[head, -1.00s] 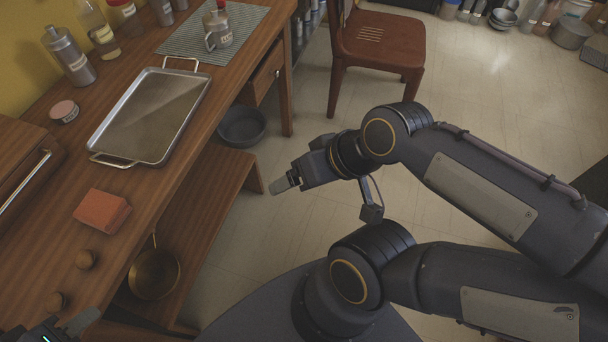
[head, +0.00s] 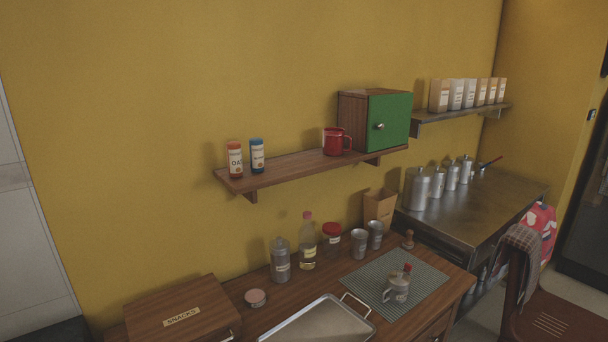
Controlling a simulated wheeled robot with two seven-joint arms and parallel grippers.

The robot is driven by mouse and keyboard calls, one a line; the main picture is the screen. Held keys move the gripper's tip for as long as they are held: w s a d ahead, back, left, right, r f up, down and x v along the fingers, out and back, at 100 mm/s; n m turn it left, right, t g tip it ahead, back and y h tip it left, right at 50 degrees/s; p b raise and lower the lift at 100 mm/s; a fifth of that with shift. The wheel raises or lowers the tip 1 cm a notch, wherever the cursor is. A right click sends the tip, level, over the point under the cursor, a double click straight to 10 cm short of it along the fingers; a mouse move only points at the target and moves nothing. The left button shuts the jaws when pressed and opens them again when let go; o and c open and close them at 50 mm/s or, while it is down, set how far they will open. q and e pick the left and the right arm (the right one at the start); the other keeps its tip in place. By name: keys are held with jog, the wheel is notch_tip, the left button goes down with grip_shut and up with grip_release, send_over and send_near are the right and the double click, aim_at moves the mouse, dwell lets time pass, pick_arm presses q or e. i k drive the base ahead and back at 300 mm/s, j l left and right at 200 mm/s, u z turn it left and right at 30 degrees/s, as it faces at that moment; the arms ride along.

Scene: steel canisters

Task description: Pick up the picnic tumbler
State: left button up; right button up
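Two small steel tumblers, one in front (head: 359,244) and one just behind it (head: 375,236), stand upright on the wooden counter against the wall. Their labels are too small to read, so I cannot tell whether either is the picnic tumbler. A steel mug-like vessel with a handle and red top (head: 398,286) stands on the grey-green mat (head: 367,277). A capped steel bottle (head: 280,262) stands further left. Neither of my grippers is in view.
A metal tray (head: 318,322) and a snacks box (head: 182,314) occupy the counter front. A glass bottle (head: 307,248) and red-lidded jar (head: 331,234) stand behind. A wall shelf (head: 290,170) overhangs. Steel canisters (head: 418,188) line the right-hand worktop.

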aim_at(375, 236)
jog(key=u, duration=0.5)
jog(key=i+l+u, duration=0.25)
jog(key=l, duration=0.2)
jog(key=l+u, duration=0.3)
jog(key=l, duration=0.15)
jog(key=i+l+u, duration=0.1)
jog(key=l+u, duration=0.15)
jog(key=l, duration=0.75)
jog(key=i+l, duration=0.1)
jog(key=l, duration=0.4)
